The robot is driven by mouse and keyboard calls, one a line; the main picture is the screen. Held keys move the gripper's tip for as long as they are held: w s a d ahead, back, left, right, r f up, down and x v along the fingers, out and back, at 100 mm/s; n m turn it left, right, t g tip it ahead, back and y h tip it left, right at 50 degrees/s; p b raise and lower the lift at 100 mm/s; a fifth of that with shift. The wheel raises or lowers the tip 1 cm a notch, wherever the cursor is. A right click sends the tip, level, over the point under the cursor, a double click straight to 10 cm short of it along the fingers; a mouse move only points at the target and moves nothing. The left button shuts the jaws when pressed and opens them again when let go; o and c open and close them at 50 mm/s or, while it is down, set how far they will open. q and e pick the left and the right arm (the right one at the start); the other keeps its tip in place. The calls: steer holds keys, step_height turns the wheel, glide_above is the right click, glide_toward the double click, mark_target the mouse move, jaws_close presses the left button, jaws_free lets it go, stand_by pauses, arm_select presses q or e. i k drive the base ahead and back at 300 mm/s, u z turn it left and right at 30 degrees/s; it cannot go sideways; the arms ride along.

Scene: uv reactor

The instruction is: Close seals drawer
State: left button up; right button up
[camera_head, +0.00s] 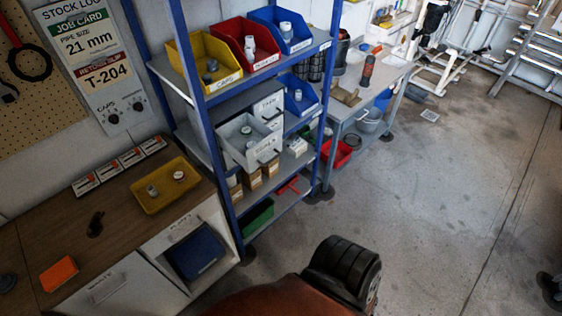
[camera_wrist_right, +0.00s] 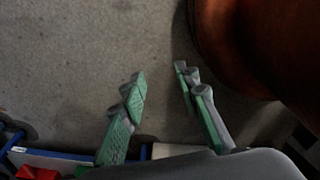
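A grey-white drawer (camera_head: 243,143) stands pulled out of a small drawer cabinet on a middle level of the blue shelf rack in the head view. I cannot read its label, so I cannot tell for sure that it is the seals drawer. A dark handle (camera_head: 268,161) is on its front, and small round parts lie inside. A closed drawer front (camera_head: 268,106) shows beside and behind it. My right gripper (camera_wrist_right: 160,88) is open and empty above the concrete floor in the right wrist view. Neither gripper shows in the head view.
The blue rack (camera_head: 226,185) also holds yellow, red and blue bins. A wooden workbench (camera_head: 130,222) with a yellow tray (camera_head: 150,200) stands left of it. A grey table (camera_head: 390,78) stands behind it. The floor (camera_head: 440,210) on the right is mostly clear.

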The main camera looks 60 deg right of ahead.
mark_target(269, 144)
steer(key=z, duration=0.75)
steer(key=i, duration=0.35)
steer(key=z, duration=1.2)
